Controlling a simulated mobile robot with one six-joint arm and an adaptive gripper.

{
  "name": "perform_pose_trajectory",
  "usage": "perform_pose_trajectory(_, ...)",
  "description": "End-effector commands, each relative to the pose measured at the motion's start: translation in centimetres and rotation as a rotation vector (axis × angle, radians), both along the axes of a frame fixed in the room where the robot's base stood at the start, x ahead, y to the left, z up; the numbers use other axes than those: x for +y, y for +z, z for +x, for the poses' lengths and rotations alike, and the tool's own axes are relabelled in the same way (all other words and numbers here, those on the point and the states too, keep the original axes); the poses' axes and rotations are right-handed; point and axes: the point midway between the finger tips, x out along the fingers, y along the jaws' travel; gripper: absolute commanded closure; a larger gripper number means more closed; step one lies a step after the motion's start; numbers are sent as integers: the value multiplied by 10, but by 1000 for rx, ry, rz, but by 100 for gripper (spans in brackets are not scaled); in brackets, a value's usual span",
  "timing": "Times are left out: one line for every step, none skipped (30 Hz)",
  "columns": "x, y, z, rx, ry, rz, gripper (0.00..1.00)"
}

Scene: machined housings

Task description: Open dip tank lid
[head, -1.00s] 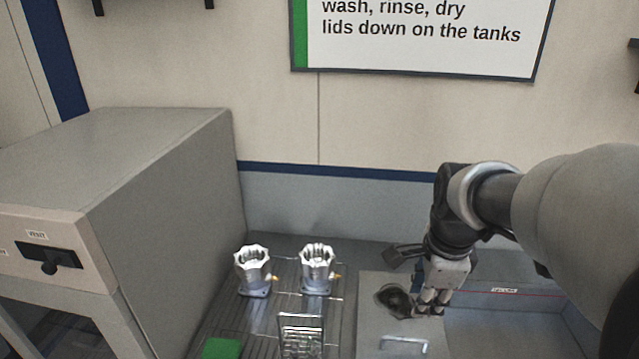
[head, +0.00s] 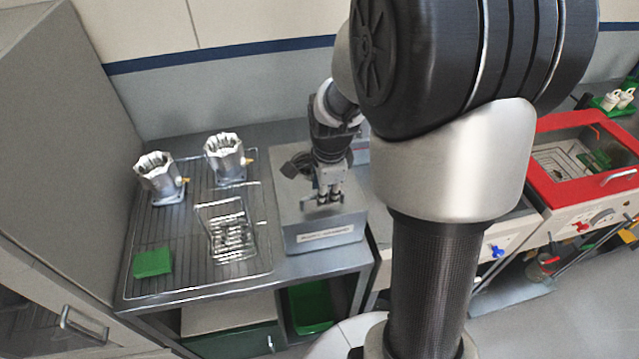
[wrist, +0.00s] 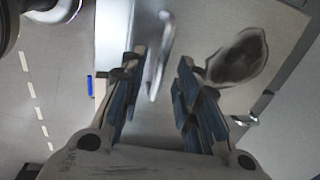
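The dip tank (head: 325,240) is a grey metal box with a label on its front, right of the drain rack. Its flat grey lid (head: 291,213) is down. In the wrist view the lid (wrist: 205,25) carries a pale bar handle (wrist: 158,58) and a dark oval patch (wrist: 238,55). My gripper (head: 330,200) points down over the lid. In the wrist view its two blue-padded fingers (wrist: 162,75) are apart, with the handle appearing between them toward the left finger. Contact with the handle cannot be told. In the head view my gripper hides most of the handle.
Two machined housings (head: 160,177) (head: 226,158) stand on the wire drain rack (head: 195,255), with a wire basket (head: 228,232) and a green block (head: 152,262). A red-rimmed tank (head: 590,160) stands at right. My arm hides the middle.

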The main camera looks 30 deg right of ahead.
Motion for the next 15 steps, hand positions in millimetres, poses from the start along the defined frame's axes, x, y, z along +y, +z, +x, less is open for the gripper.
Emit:
perform_pose_trajectory(0, -3, 0, 1, 0, 0, 70)
perform_pose_trajectory(0, -4, 1, 0, 0, 0, 70)
perform_pose_trajectory(0, -5, 1, 0, 0, 0, 70)
perform_pose_trajectory(0, -5, 1, 0, 0, 0, 70)
perform_pose_trajectory(0, -5, 1, -1, 0, 0, 70)
perform_pose_trajectory(0, -5, 1, -1, 0, 0, 70)
perform_pose_trajectory(0, -5, 1, -1, 0, 0, 70)
perform_pose_trajectory(0, -5, 1, -1, 0, 0, 70)
perform_pose_trajectory(0, -5, 1, -1, 0, 0, 70)
perform_pose_trajectory(0, -5, 1, -1, 0, 0, 70)
perform_pose_trajectory(0, -5, 1, -1, 0, 0, 71)
perform_pose_trajectory(0, -5, 1, -1, 0, 0, 74)
perform_pose_trajectory(0, -5, 1, -1, 0, 0, 76)
perform_pose_trajectory(0, -5, 1, -1, 0, 0, 78)
perform_pose_trajectory(0, -5, 1, -1, 0, 0, 80)
